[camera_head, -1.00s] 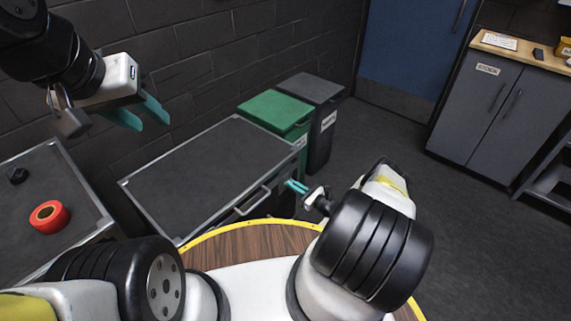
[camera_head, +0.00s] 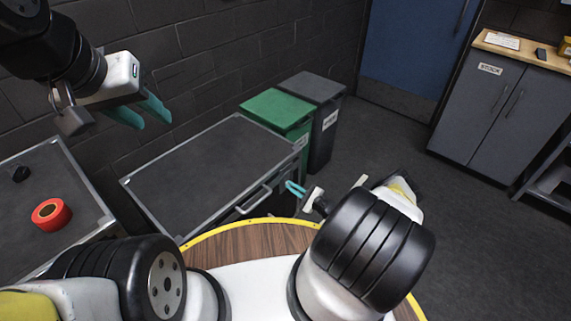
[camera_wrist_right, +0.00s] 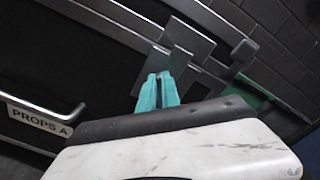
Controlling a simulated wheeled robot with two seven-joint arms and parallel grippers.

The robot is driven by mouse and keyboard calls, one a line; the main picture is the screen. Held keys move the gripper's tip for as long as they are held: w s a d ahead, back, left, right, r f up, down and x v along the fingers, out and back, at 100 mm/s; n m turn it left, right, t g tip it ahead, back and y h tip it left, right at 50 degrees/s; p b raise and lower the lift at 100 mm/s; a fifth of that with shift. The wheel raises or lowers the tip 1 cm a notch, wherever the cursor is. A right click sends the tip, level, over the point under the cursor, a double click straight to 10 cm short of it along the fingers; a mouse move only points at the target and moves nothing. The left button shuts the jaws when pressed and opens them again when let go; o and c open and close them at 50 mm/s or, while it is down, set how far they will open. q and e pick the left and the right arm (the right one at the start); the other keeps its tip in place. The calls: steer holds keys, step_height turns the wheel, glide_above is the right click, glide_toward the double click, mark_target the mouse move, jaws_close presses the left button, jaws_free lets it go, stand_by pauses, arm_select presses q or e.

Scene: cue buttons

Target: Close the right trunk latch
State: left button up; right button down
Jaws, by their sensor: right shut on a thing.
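The trunk (camera_head: 200,170) is a dark case with metal edges and a front handle (camera_head: 256,200). In the right wrist view its front shows with a metal latch (camera_wrist_right: 188,42), a plate with a flap near the lid rim. My right gripper (camera_head: 295,189) is at the right part of the trunk's front. In the right wrist view its teal fingers (camera_wrist_right: 157,80) are close together on the lower part of the latch, which they partly hide. My left gripper (camera_head: 140,110) is open and empty, raised high at the left, away from the trunk.
A green-lidded bin (camera_head: 278,107) and a grey bin (camera_head: 313,88) stand beyond the trunk's right end. A side case at left holds red tape (camera_head: 51,214). A grey cabinet (camera_head: 490,105) stands at the right. The floor between is clear.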

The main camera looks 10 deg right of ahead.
steer(key=n, duration=0.2)
steer(key=f+n, duration=0.1)
steer(key=n, duration=0.2)
steer(key=shift+s+f, duration=0.1)
steer(key=shift+s, duration=0.1)
steer(key=n, duration=0.3)
steer(key=shift+f+n, duration=0.25)
steer(key=shift+n, duration=0.15)
steer(key=shift+f+n, duration=0.1)
steer(key=shift+n, duration=0.3)
steer(key=shift+d, duration=0.1)
steer(key=c, duration=1.6)
jaws_free()
steer(key=shift+w, duration=0.1)
steer(key=shift+o, duration=0.2)
steer(key=v, duration=0.7)
steer(key=shift+s+d, duration=0.15)
steer(key=shift+s, duration=0.25)
